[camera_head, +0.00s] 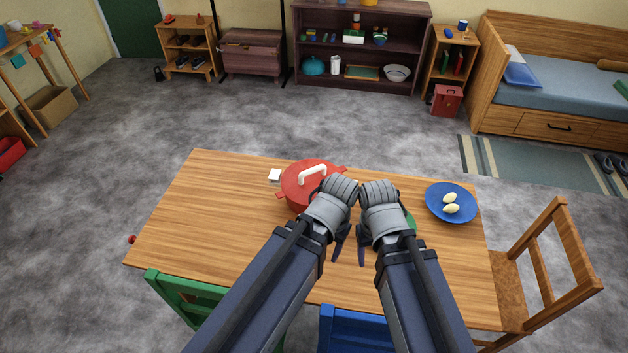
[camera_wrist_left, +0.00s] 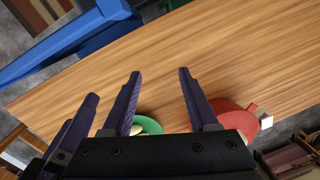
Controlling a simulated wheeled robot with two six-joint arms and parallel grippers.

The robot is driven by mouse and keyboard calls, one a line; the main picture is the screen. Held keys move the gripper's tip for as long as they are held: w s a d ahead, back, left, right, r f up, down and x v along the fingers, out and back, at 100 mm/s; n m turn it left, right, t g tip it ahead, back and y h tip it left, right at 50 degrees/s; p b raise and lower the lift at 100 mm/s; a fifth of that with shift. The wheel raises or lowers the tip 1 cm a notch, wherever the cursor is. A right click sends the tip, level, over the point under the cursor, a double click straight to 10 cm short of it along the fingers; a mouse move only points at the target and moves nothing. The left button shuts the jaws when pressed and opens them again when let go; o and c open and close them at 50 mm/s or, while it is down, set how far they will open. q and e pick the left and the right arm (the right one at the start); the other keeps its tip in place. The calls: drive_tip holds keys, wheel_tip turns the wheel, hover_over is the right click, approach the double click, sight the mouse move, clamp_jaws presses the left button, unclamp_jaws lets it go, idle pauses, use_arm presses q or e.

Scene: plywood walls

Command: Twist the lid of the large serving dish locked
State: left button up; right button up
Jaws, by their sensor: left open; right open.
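The large serving dish (camera_head: 296,196) is red, with side handles, and stands on the table. Its red lid (camera_head: 299,179) has a white bar handle (camera_head: 313,174) and sits on top. My left gripper (camera_head: 338,248) is in front of the dish, partly covering its right side; it looks apart from it. In the left wrist view its two fingers (camera_wrist_left: 160,73) are spread and empty, with part of the red dish (camera_wrist_left: 232,106) behind them. My right gripper (camera_head: 361,250) is close beside the left one, open, fingers pointing down. Whether the lid is locked cannot be told.
The wooden table (camera_head: 205,215) is clear at left. A small white block (camera_head: 274,177) lies beside the dish. A green plate (camera_wrist_left: 150,125) is mostly hidden by my right arm. A blue plate (camera_head: 435,197) holds two egg-like things. Chairs stand at the front and right.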

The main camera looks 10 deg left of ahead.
use_arm(q)
drive_tip(key=w+m+h, duration=0.1)
drive_tip(key=w+h, duration=0.1)
drive_tip(key=w, duration=0.7)
drive_tip(key=m+t+h+b, duration=0.1)
drive_tip(key=m+h+b, duration=0.1)
drive_tip(key=m+h, duration=0.25)
approach(307, 171)
drive_tip(key=x, duration=0.3)
drive_tip(key=shift+y, duration=0.25)
drive_tip(key=b+x, duration=0.7)
drive_tip(key=x, duration=0.1)
drive_tip(key=shift+w+b, duration=0.1)
drive_tip(key=shift+b, duration=0.2)
clamp_jaws()
